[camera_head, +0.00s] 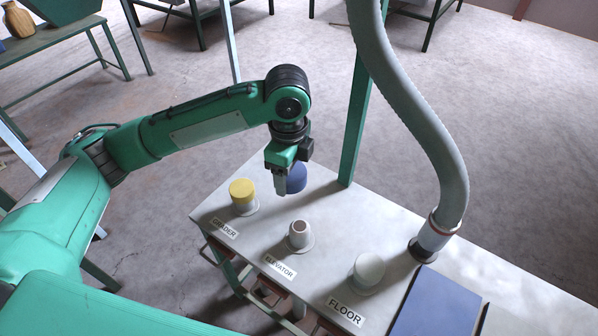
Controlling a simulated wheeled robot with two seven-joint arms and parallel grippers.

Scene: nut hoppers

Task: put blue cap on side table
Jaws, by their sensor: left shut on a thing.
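The blue cap (297,180) is in the head view, at my left gripper (280,185) above the back of the white table (400,220). My left gripper is shut on the blue cap; its fingers and wrist hide part of it. The cap is close above the table top, but I cannot tell its exact height. My right gripper is not in view.
A yellow-capped post (242,192), a small open post (300,234) labelled ELEVATOR and a white post (368,270) labelled FLOOR stand on the table. A grey hose (425,130) rises at the right, near a blue panel (438,305). A green bench (50,40) stands far left.

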